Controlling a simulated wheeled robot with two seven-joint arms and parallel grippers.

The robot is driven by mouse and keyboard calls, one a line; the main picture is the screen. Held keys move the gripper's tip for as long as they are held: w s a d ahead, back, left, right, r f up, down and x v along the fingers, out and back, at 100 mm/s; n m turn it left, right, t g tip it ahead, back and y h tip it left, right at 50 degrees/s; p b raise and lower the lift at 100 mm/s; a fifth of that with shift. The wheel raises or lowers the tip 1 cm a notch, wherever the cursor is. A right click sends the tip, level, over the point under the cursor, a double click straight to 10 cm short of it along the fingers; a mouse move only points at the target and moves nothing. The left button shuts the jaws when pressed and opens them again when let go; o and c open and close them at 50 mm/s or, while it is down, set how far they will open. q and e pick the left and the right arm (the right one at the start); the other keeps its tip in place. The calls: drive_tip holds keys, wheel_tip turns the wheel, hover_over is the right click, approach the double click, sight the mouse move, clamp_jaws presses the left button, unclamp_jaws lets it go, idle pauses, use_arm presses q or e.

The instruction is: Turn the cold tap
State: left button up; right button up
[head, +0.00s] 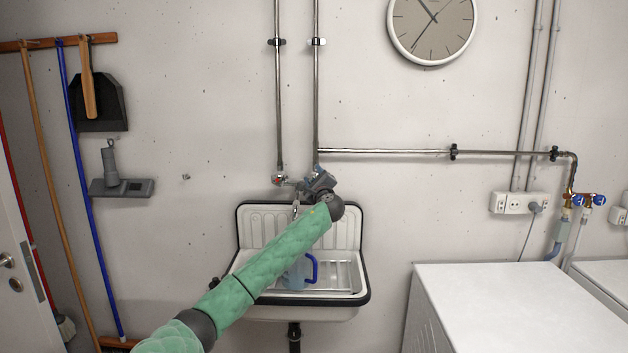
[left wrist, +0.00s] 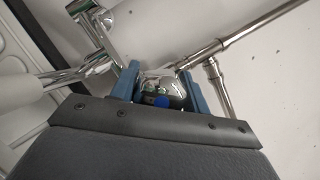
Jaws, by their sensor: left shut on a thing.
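The cold tap (left wrist: 166,84) is a chrome knob with a blue dot in the left wrist view. It sits between the two blue-grey fingers of my left gripper (left wrist: 160,88), which is shut on it. In the head view my left gripper (head: 319,181) is at the wall fitting above the sink, at the foot of the right vertical pipe. My gripper and wrist hide the cold tap there. The red-marked hot tap (head: 279,179) is just left of it. The chrome spout (head: 296,207) hangs between them. My right gripper is not in view.
Below is a white sink (head: 250,219) with a dark rim, holding a clear jug with a blue handle (head: 314,268). Pipes (head: 278,100) run up the wall. A white machine (head: 520,300) stands at right. Brooms (head: 85,190) hang at left.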

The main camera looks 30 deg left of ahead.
use_arm(q)
drive_tip(key=shift+f, duration=0.1)
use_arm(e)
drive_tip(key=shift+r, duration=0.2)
use_arm(q)
drive_tip(key=o, duration=1)
drive_tip(key=shift+s+d+f, duration=0.1)
drive_tip(key=shift+s+d, duration=0.1)
drive_tip(key=shift+d, duration=0.05)
drive_tip(key=b+v, duration=0.2)
drive_tip(key=v, duration=0.5)
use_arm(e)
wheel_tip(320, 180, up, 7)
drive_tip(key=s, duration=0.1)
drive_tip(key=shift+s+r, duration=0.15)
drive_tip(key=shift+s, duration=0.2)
